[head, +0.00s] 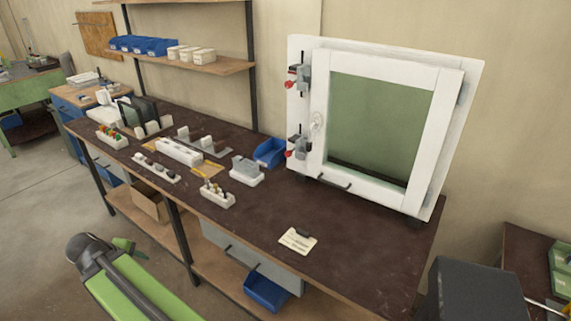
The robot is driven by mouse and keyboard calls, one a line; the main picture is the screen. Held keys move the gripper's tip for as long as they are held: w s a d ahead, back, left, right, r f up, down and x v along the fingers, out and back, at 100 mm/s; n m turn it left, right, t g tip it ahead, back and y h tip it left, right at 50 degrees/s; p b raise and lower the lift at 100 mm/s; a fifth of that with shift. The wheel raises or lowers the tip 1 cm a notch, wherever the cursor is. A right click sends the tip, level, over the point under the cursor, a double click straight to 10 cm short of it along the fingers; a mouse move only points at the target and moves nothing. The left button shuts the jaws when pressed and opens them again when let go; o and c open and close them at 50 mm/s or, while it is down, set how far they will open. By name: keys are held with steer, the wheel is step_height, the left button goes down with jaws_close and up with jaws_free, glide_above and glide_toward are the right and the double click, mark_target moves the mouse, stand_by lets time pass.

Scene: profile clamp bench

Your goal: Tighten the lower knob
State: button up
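The lower knob (289,154) is small and red. It sits on the left side of the lower grey clamp (300,144), on the left edge of a white-framed panel (385,60) with a green pane. A matching red upper knob (290,85) sits on the upper clamp (302,73). How tight either knob is cannot be told at this size. My green arm shows folded at the lower left, well away from the knobs. No gripper fingers can be made out.
The dark bench top (340,235) is clear in front of the panel, apart from a label card (298,241). A blue bin (270,152) stands just left of the lower clamp. Several white trays and holders fill the bench's left part. A shelf (205,66) hangs above.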

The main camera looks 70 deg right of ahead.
steer(key=s+d+n+h+b, duration=0.2)
steer(key=s+d+h, duration=0.15)
steer(key=d, duration=1.05)
steer(key=n+g+h+b, duration=0.5)
steer(key=n+h, duration=0.4)
glide_toward(287, 155)
steer(key=shift+y, duration=0.25)
steer(key=x, duration=0.8)
steer(key=shift+d+r, duration=0.2)
steer(key=shift+d, duration=0.05)
jaws_close()
